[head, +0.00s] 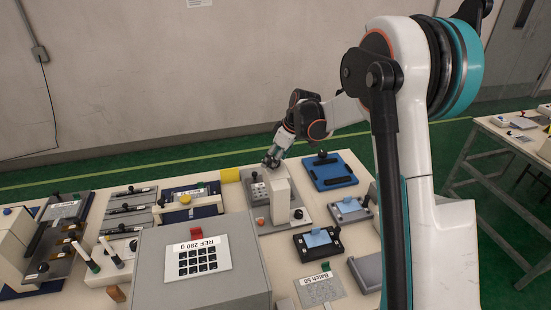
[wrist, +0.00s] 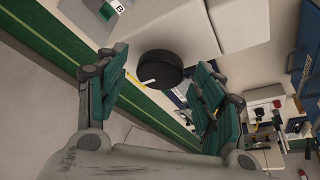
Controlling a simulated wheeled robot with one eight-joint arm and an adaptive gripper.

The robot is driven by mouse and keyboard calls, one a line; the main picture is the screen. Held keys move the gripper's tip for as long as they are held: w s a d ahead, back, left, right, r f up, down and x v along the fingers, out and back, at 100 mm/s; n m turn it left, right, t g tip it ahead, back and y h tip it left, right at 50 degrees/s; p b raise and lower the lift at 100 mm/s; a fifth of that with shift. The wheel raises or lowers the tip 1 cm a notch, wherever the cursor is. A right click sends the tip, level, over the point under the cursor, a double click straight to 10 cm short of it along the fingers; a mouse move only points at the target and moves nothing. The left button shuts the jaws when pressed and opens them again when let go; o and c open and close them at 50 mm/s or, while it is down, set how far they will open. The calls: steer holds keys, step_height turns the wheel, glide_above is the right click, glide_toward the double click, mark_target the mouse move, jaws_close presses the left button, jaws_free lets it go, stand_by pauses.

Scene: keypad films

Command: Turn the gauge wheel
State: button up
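A dark round wheel (wrist: 168,70) with a white mark on its face sits against a pale block (wrist: 240,22) in the wrist view; I take it for the gauge wheel. My gripper (wrist: 162,72) is open, with one green-padded finger on each side of the wheel. Gaps show between the fingers and the wheel, and I cannot tell whether the tips reach past its face. In the head view my gripper (head: 271,161) is at the back of the table, just behind the upright pale block (head: 280,201). The wheel is hidden there.
A grey box with a keypad (head: 200,262) stands in front. Several fixtures crowd the table. A wall (head: 130,80) rises behind, beyond a strip of green floor.

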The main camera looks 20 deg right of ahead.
steer(key=v, duration=1.2)
steer(key=shift+s, duration=0.1)
